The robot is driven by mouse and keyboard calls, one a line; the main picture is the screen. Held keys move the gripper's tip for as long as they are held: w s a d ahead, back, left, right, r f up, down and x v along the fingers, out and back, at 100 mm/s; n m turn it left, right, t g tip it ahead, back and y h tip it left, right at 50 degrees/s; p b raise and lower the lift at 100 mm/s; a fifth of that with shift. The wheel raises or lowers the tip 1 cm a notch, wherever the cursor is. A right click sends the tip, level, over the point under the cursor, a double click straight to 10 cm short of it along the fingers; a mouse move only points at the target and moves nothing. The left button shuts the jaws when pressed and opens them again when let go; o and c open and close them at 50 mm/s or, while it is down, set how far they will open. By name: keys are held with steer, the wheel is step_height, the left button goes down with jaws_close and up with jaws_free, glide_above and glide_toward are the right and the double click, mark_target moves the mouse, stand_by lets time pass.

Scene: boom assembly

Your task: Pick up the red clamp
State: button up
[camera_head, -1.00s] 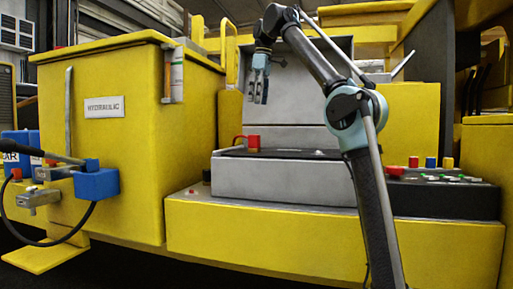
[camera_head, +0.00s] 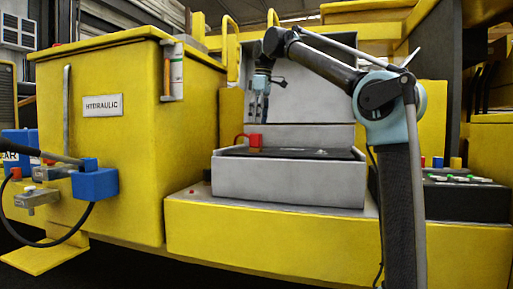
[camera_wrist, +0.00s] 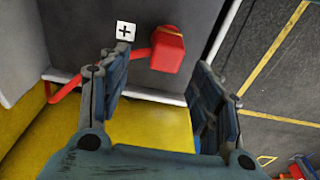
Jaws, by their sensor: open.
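The red clamp (camera_head: 255,142) sits at the left end of the dark top of the grey battery box (camera_head: 290,183), with a red cable running off its left side. In the wrist view the red clamp (camera_wrist: 168,49) shows above and between the finger ends, with a white plus label beside it. My gripper (camera_head: 261,117) points down just above the clamp in the head view. Its two fingers (camera_wrist: 158,75) are apart and nothing is between them. The clamp is not held.
The raised grey lid (camera_head: 310,95) stands behind the box, close to my arm. A yellow hydraulic cabinet (camera_head: 105,150) is to the left. A dark control panel (camera_head: 466,196) with coloured buttons is to the right.

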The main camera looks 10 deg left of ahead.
mark_target(256, 141)
steer(key=f, duration=0.4)
steer(key=shift+a, duration=0.25)
steer(key=shift+s+a+f, duration=0.1)
steer(key=shift+s+f, duration=0.1)
steer(key=shift+f, duration=1.1)
steer(key=shift+s+a+f, duration=0.1)
steer(key=shift+s+f, duration=0.1)
steer(key=shift+f, duration=1.1)
jaws_close()
